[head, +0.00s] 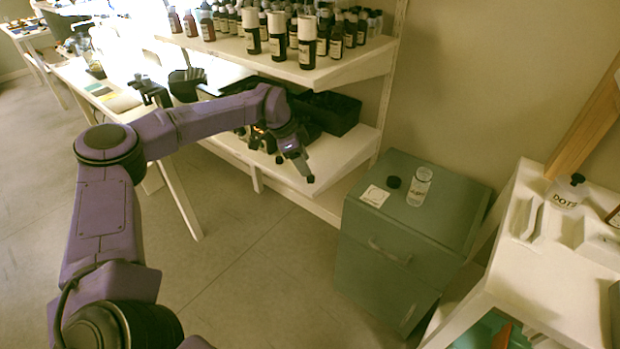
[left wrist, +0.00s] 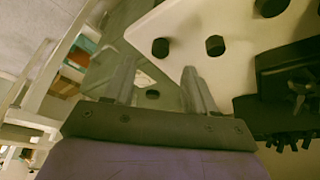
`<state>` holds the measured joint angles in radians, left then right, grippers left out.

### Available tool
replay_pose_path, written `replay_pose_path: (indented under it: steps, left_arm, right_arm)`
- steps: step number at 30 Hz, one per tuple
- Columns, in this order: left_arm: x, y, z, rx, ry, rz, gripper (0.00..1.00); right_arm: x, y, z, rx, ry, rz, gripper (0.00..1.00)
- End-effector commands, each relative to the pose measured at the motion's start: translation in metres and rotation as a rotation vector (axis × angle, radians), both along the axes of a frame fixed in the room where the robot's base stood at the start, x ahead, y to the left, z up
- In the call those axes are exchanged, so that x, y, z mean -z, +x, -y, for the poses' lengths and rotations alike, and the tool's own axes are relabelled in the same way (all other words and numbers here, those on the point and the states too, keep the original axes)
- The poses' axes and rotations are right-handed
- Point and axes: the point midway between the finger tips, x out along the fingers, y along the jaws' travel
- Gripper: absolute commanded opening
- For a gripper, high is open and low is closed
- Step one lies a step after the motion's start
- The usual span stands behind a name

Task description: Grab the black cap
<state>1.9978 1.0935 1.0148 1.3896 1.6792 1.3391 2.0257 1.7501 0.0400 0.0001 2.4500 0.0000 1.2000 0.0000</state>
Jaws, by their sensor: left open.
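The black cap (head: 393,182) lies on top of the green cabinet, between a white square card (head: 374,196) and a clear labelled bottle (head: 419,187). My left gripper (head: 308,176) is open and empty. It is in front of the lower shelf, to the left of the cabinet and apart from the cap. In the left wrist view, a small dark round shape (left wrist: 152,94), which looks like the cap, shows between the two open fingers (left wrist: 158,66). My right gripper is not in view.
The green cabinet (head: 400,250) stands right of the white shelf unit (head: 340,160). Dark bottles (head: 307,42) line the upper shelf, and a black bin (head: 330,112) sits on the lower one. A white table (head: 560,265) is at the right. Open floor lies in front.

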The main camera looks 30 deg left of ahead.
Motion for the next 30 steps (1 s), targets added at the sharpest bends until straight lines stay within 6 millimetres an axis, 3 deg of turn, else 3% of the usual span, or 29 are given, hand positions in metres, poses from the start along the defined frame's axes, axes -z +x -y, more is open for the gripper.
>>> replay_pose_path:
  steps: [3,6,14,15,20,30]
  left_arm:
    - [0.027,0.004,0.007,0.002,0.002,-0.007,0.56]
    - [0.040,0.008,0.011,0.000,0.001,-0.005,0.56]
    - [0.046,0.010,0.013,0.000,0.001,-0.002,0.56]
    - [0.046,0.010,0.013,0.000,0.001,-0.002,0.53]
    - [0.046,0.010,0.012,0.000,0.002,-0.003,0.01]
    - [0.044,0.010,0.012,0.001,0.002,-0.001,0.00]
  right_arm:
    - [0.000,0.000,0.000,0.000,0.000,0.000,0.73]
    - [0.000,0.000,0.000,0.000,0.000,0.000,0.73]
    - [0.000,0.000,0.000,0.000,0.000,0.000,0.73]
    - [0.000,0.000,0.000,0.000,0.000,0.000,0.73]
    - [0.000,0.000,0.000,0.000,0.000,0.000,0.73]
    - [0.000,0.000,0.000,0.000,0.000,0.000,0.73]
